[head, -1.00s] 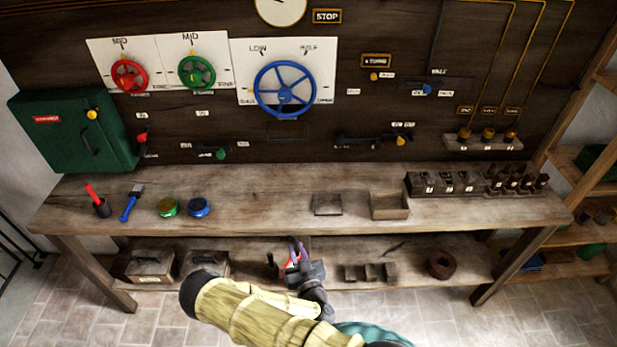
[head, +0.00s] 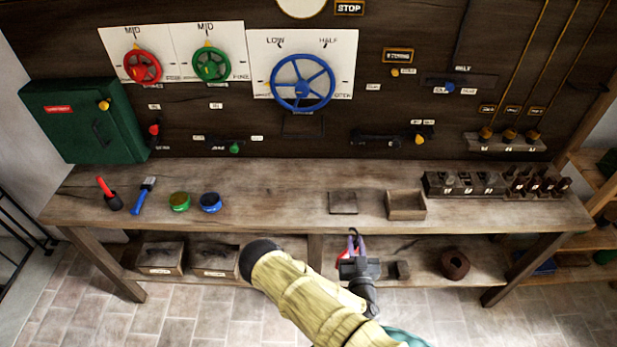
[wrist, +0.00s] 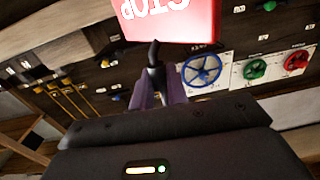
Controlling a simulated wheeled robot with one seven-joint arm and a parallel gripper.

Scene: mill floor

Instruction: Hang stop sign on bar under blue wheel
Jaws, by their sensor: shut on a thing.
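The red stop sign (wrist: 170,18) with white letters fills the top of the wrist view, its lettering upside down there. A dark hook on it runs down between the purple fingers of my gripper (wrist: 158,78), which is shut on it. In the head view my gripper (head: 354,242) is in front of the bench's lower shelf, and only a small red piece of the sign (head: 342,257) shows. The blue wheel (head: 302,83) is on the wall panel, with a thin dark bar (head: 303,134) below it. My gripper is well below and apart from the bar.
The wooden bench (head: 270,190) lies between my arm and the wall. On it are a flat tray (head: 343,203), an open box (head: 406,206), two round tins and tools. Its middle is clear. A green cabinet (head: 85,120) is at the left.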

